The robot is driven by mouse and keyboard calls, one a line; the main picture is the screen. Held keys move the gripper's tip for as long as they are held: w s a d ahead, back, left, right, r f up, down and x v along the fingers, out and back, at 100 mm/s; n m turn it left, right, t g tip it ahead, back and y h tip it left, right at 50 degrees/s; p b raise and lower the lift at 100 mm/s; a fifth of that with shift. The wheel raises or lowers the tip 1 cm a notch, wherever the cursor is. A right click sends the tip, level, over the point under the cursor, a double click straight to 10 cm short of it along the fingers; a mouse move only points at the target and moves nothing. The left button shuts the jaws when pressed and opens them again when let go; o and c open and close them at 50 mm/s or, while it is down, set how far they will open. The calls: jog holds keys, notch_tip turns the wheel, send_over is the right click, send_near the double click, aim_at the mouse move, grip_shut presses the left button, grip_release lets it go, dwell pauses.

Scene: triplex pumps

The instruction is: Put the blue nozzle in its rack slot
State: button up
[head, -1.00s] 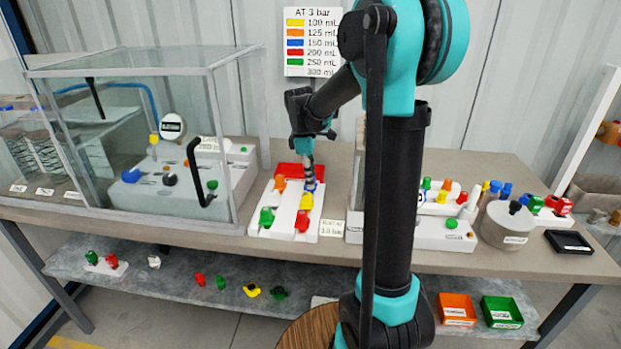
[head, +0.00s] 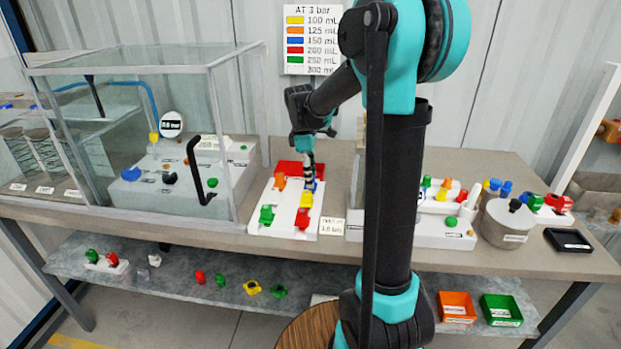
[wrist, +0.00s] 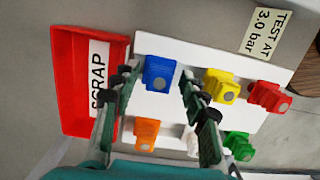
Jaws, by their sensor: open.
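The blue nozzle (wrist: 159,73) sits upright in the white rack (wrist: 205,55), in the row's end by the red scrap tray, as the wrist view shows. My gripper (wrist: 160,68) is open, with one finger on each side of the blue nozzle. Whether the fingers touch it I cannot tell. In the head view my gripper (head: 310,184) is low over the far end of the rack (head: 284,232), and only a sliver of the blue nozzle (head: 321,187) shows beside it.
The rack also holds an orange nozzle (wrist: 147,130), a yellow (wrist: 221,85), a red (wrist: 268,95), a green (wrist: 238,145) and a partly hidden white one (wrist: 191,140). The scrap tray (wrist: 75,80) adjoins the rack. A glass enclosure (head: 225,130) stands left.

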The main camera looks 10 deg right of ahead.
notch_tip(320, 180, up, 12)
jog(key=a, duration=0.1)
jog(key=shift+w+a, duration=0.2)
jog(key=shift+w, duration=0.05)
jog(key=shift+f, duration=0.1)
jog(key=shift+c, duration=0.6)
dwell(0.7)
